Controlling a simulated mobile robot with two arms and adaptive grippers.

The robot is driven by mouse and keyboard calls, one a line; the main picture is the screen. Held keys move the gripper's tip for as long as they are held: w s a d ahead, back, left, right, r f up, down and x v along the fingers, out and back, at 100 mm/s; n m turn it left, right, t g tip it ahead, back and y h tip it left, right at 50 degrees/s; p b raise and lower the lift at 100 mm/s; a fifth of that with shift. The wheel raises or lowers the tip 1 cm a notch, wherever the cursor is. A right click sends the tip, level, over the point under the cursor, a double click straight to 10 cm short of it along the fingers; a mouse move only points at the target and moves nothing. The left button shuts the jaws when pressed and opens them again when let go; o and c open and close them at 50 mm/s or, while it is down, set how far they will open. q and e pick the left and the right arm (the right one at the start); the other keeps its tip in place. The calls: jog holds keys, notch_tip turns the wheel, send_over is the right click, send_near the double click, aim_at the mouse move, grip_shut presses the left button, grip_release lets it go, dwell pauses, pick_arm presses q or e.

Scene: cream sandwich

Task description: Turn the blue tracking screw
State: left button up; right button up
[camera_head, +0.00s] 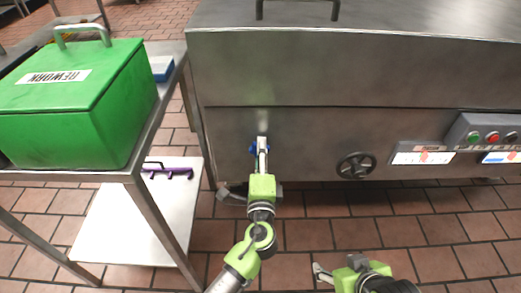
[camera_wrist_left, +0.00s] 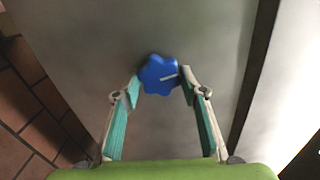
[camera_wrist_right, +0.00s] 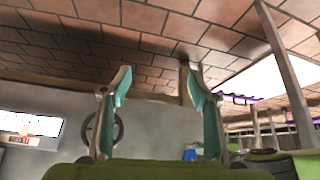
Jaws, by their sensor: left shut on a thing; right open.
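In the head view only a bit of the blue knob (camera_head: 252,150) shows beside my left gripper (camera_head: 262,148). In the left wrist view the fingers of my left gripper (camera_wrist_left: 162,82) are on both sides of the knob and shut on it.
The steel machine (camera_head: 300,75) fills the back, with a black handwheel (camera_head: 357,165) and push buttons (camera_head: 492,137) to the right. A green REWORK box (camera_head: 75,105) stands on a cart at left. A purple-handled tool (camera_head: 168,172) lies on its lower shelf. The tiled floor is clear.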

pick_arm(q)
jog(key=shift+m+p, duration=0.35)
jog(key=shift+m, duration=0.65)
pick_arm(e)
jog(key=s+d+f+g, duration=0.1)
jog(key=s+g, duration=0.1)
jog(key=s, duration=0.4)
jog(key=shift+d+f+g+h, duration=0.4)
pick_arm(q)
jog(key=o, duration=1.1)
jog(key=shift+o, duration=0.2)
jog(key=shift+s, duration=0.1)
pick_arm(e)
jog(key=shift+w, duration=0.1)
pick_arm(q)
jog(key=s, duration=1.2)
jog(key=shift+f, duration=0.1)
